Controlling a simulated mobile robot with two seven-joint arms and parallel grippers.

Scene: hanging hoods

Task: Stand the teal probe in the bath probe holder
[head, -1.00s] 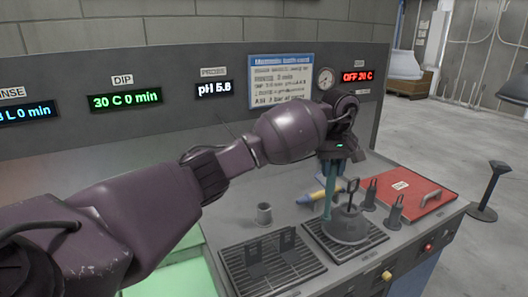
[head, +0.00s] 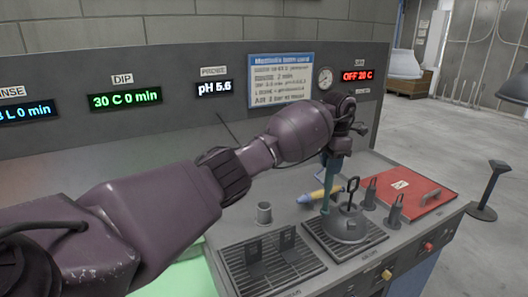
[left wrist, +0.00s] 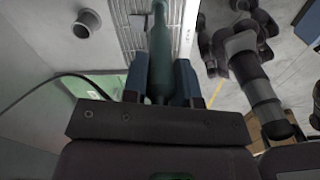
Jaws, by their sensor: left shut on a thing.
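The teal probe (head: 328,187) hangs roughly upright from my left gripper (head: 335,158), above the back of the right-hand grate. In the left wrist view my left gripper (left wrist: 161,78) is shut on the probe (left wrist: 160,50) between its two blue fingers. In the head view the probe's lower end is beside a grey domed piece with a loop handle (head: 347,225); I cannot tell whether they touch. A small grey open cup (head: 264,214), which looks like the bath probe holder, stands empty to the left, apart from the probe. It also shows in the left wrist view (left wrist: 87,23).
A left grate (head: 272,262) carries two dark brackets. A blue and yellow tube (head: 318,194) lies behind the probe. Dark clip-like pieces (head: 396,210) and a red tray (head: 425,196) stand to the right. The counter around the cup is clear.

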